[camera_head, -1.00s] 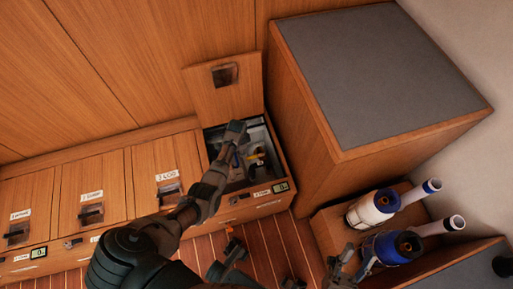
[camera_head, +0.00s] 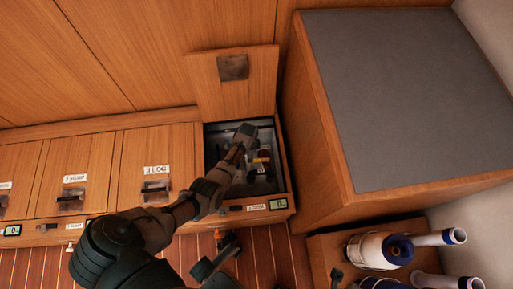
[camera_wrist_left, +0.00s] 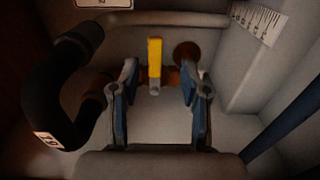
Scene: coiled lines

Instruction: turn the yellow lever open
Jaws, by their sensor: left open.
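The yellow lever (camera_wrist_left: 155,58) stands upright in the left wrist view, on a brass-coloured fitting. My left gripper (camera_wrist_left: 158,77) is open, with one blue-padded finger on each side of the lever's lower part. I cannot tell whether either finger touches it. In the head view my left gripper (camera_head: 243,136) reaches into the open locker compartment (camera_head: 212,140) and hides part of the inside. The lever is too small and covered to make out clearly there. My right gripper is not recognisable in either view.
A black hose (camera_wrist_left: 45,95) curves left of the fingers, and a white ruler strip (camera_wrist_left: 257,22) lies upper right. The compartment's raised wooden lid (camera_head: 235,95) stands behind. A tall grey-topped cabinet (camera_head: 400,100) closes the right side. White-and-blue winches (camera_head: 378,250) stand lower right.

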